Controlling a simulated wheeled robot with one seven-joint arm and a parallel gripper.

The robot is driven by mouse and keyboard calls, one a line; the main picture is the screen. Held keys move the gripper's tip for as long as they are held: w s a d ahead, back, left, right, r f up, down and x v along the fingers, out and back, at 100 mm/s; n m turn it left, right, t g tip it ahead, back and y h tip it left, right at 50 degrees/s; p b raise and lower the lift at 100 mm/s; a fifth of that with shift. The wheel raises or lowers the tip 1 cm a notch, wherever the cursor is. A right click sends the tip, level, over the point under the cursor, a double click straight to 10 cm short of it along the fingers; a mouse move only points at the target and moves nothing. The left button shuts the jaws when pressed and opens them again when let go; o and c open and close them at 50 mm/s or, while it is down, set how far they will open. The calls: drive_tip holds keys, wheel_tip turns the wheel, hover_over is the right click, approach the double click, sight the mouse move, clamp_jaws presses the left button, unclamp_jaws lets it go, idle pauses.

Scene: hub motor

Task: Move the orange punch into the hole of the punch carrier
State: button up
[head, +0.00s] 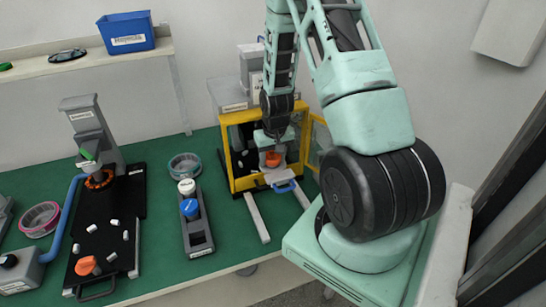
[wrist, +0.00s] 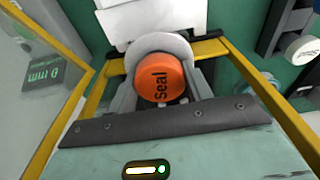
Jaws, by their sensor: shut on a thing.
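The orange punch (wrist: 160,84), marked "Seal", is between the fingers of my gripper (wrist: 162,98) in the wrist view. My gripper is shut on it. In the head view the punch (head: 272,158) shows inside the yellow-framed press, below my wrist.
The yellow frame (head: 233,160) stands close around my gripper, with a clear door open at right. A blue handle (head: 283,187) is at its front. A grey rack (head: 200,240) with white and blue caps stands left. A black board (head: 105,225) holds small white parts and another orange piece.

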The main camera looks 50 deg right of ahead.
drive_tip(key=shift+s+a+f, duration=0.1)
drive_tip(key=shift+s+f, duration=0.05)
drive_tip(key=shift+f, duration=0.35)
drive_tip(key=o, duration=1)
drive_tip(key=shift+o, duration=0.2)
drive_tip(key=shift+r, duration=0.4)
wheel_tip(320, 180, up, 17)
drive_tip(key=s+a+b, duration=0.1)
drive_tip(key=b, duration=0.1)
drive_tip(key=shift+s+f+b, duration=0.15)
drive_tip(key=shift+s+b, duration=0.15)
drive_tip(key=shift+b, duration=0.05)
